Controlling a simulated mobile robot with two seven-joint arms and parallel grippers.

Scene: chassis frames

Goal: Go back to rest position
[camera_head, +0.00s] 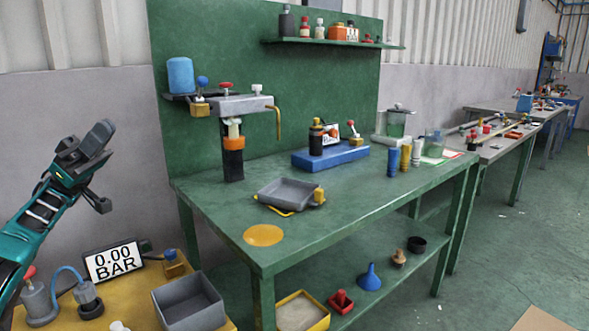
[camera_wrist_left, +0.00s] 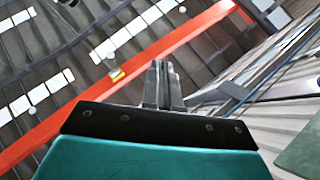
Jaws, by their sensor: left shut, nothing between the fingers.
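My left gripper (camera_head: 98,138) is raised at the left in the head view, in front of the grey wall and well apart from the green workbench (camera_head: 345,215). In the left wrist view its fingers (camera_wrist_left: 162,75) are together with nothing between them, pointing up toward the roof and a red-orange beam (camera_wrist_left: 130,75). My right gripper shows in neither view.
Below my left arm is a yellow table with a gauge display reading 0.00 BAR (camera_head: 112,262) and a grey bin (camera_head: 188,303). The green bench carries a grey tray (camera_head: 288,194), a blue block (camera_head: 330,157) and a dispenser stand (camera_head: 233,150). Floor at right is open.

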